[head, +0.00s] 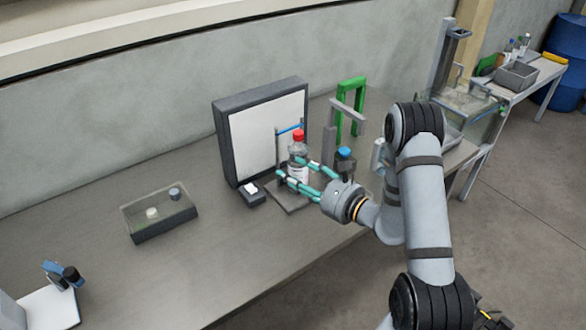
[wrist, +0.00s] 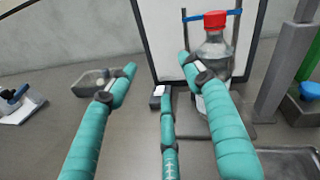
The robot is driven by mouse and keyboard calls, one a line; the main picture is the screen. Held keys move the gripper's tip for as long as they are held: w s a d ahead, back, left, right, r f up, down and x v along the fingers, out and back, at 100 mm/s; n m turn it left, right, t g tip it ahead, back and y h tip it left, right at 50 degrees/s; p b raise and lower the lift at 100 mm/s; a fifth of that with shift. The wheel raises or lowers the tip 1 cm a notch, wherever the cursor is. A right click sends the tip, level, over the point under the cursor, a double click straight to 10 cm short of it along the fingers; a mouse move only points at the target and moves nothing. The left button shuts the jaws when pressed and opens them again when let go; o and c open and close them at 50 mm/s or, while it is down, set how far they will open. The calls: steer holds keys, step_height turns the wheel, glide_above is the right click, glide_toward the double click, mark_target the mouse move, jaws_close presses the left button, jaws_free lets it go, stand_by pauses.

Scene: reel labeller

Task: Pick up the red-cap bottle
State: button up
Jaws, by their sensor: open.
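The red-cap bottle (head: 298,152) is clear with a white label and stands upright on a grey plate (head: 292,206) in front of a white panel. In the wrist view the bottle (wrist: 213,58) is at the upper right, partly hidden behind my right finger. My gripper (head: 296,170) has teal fingers spread open, with nothing held. In the head view its fingers reach across the bottle's lower part from the right. In the wrist view the space between the fingers (wrist: 157,70) lies left of the bottle. I cannot tell whether a finger touches it.
A dark-framed white panel (head: 258,140) stands behind the bottle. A small dark block with a white top (head: 251,193) is left of the plate. A blue-capped container (head: 345,160) and a green frame (head: 350,92) are to the right.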

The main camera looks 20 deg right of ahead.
mark_target(301, 140)
steer(key=w+d+r+n+h+p, duration=0.1)
steer(key=w+d+n, duration=0.1)
steer(key=n, duration=0.1)
steer(key=w+d+r+n+t+h+p, duration=0.1)
steer(key=w+d+n, duration=0.1)
steer(key=n, duration=0.1)
steer(key=w+d+r+n+t+h+p, duration=0.1)
steer(key=w+d+n+h, duration=0.1)
steer(key=w+n, duration=0.1)
steer(key=shift+d+r, duration=0.1)
steer(key=shift+d, duration=0.1)
steer(key=shift+w+r+p, duration=0.2)
steer(key=shift+w+p, duration=0.2)
steer(key=shift+p, duration=0.15)
steer(key=w+p, duration=0.1)
steer(key=w, duration=0.1)
steer(key=w+p, duration=0.1)
steer(key=shift+w+a+p, duration=0.25)
steer(key=shift+a+p, duration=0.05)
steer(key=shift+w+f, duration=0.1)
steer(key=shift+w, duration=0.35)
steer(key=shift+c, duration=0.4)
